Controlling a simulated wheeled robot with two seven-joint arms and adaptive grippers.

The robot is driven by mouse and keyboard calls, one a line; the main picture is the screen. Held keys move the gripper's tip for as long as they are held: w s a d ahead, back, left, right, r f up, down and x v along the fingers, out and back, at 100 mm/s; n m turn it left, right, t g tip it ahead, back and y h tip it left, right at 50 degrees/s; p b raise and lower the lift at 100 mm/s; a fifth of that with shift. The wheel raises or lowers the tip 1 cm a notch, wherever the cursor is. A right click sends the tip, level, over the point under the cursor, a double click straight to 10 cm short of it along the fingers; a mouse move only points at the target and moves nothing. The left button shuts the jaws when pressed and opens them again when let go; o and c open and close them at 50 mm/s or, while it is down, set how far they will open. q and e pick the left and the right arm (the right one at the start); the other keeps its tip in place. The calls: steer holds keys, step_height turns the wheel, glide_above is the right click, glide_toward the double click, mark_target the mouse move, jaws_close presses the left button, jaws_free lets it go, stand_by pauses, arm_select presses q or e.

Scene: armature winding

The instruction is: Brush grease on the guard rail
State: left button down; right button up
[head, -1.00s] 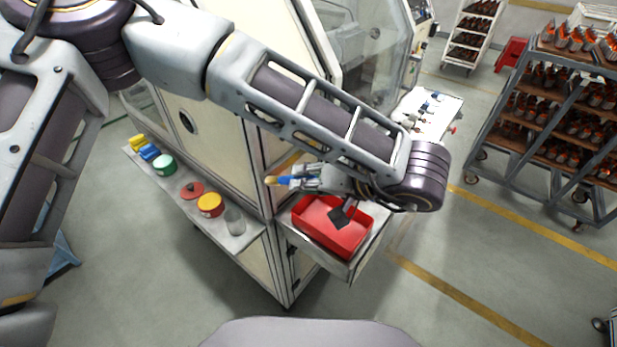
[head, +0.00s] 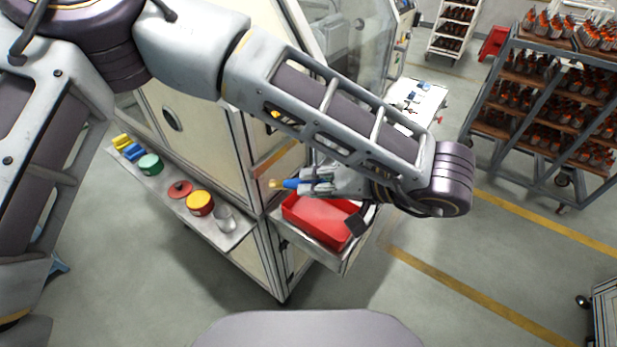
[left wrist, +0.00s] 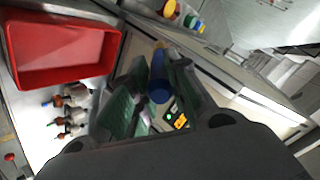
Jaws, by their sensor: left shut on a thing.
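My left gripper (head: 312,182) is shut on a brush (head: 289,184) with a blue handle and a yellowish tip. The brush points left, above the corner of the machine beside the red tray. The left wrist view shows the blue brush handle (left wrist: 159,85) between the gripper's fingers (left wrist: 152,92). An open red tin with yellow contents (head: 200,203) stands on the side shelf, left of and below the brush, apart from it. A red lid (head: 180,189) lies beside it. I cannot make out the guard rail for certain. My right gripper is not in view.
A red tray (head: 318,221) sits on the machine's ledge below my left gripper. The side shelf (head: 165,197) also holds a glass (head: 223,219), a green tin (head: 150,164) and blue and yellow items. A loaded rack (head: 545,110) stands at right; floor between is clear.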

arm_select(q)
steer(key=shift+s+d, duration=0.35)
steer(key=shift+d, duration=0.15)
steer(key=shift+s+d, duration=0.9)
steer(key=shift+d, duration=0.3)
steer(key=shift+w+a, duration=0.15)
stand_by(0.4)
steer(key=shift+w+a, duration=0.7)
steer(key=shift+a, duration=0.25)
steer(key=shift+w+a, duration=0.7)
steer(key=shift+a, duration=0.3)
steer(key=shift+w+a, duration=0.7)
steer(key=shift+a, duration=0.25)
steer(key=shift+w+a, duration=0.45)
steer(key=shift+a, duration=0.15)
steer(key=shift+w+d, duration=0.1)
steer(key=shift+w+d+b, duration=0.3)
steer(key=shift+w+d, duration=0.6)
steer(key=shift+w, duration=0.3)
steer(key=shift+w+d, duration=0.1)
